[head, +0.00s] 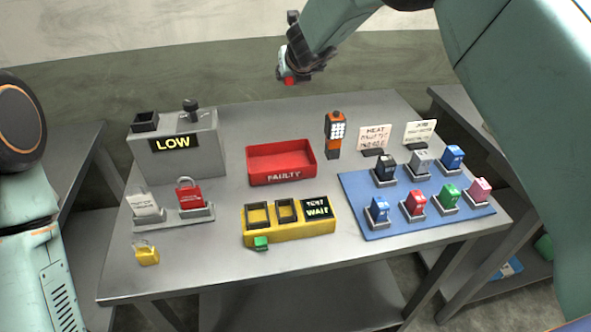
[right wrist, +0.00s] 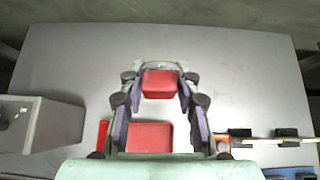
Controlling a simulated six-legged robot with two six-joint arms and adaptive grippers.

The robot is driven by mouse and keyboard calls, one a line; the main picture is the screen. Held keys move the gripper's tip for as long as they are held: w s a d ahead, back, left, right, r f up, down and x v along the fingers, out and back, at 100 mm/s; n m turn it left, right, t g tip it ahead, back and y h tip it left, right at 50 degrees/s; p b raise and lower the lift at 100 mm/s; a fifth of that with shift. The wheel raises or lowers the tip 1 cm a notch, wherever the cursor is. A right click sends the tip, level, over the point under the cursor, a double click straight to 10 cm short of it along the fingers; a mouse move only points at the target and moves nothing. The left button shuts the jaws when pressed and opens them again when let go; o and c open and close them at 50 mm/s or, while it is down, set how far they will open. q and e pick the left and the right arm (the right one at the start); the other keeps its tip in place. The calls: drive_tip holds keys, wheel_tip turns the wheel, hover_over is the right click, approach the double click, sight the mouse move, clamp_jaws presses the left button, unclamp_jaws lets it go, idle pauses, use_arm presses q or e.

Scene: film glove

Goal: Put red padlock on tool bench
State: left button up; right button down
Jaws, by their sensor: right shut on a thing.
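A red padlock (head: 191,197) with a grey shackle stands upright on a small grey rack on the tool bench (head: 180,262). A whitish padlock (head: 146,206) stands beside it on the same rack, and a yellow padlock (head: 147,253) sits in front. My right gripper (head: 290,74) is above the back edge of the bench, shut on a red block-like thing (right wrist: 158,84). That thing is mostly hidden in the head view; I cannot tell exactly what it is. My left arm is at the left edge, its gripper out of view.
A red FAULTY tray (head: 281,176) is mid-bench, a grey LOW box (head: 176,160) left of it, a yellow tester (head: 290,232) in front. An orange handheld device (head: 335,135) and a blue mat (head: 400,221) with several coloured blocks are right.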

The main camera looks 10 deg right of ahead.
drive_tip(key=b, duration=0.7)
hover_over(290, 136)
drive_tip(key=s, duration=0.4)
wheel_tip(290, 136, down, 8)
wheel_tip(290, 136, down, 6)
drive_tip(key=b, duration=0.5)
drive_tip(key=shift+b, duration=0.3)
drive_tip(key=shift+w+f+b, duration=0.2)
drive_tip(key=shift+f+b, duration=0.35)
drive_tip(key=shift+f, duration=0.15)
wheel_tip(290, 136, down, 3)
drive_tip(key=b, duration=0.3)
drive_tip(key=shift+s, duration=0.15)
drive_tip(key=shift+f, duration=0.25)
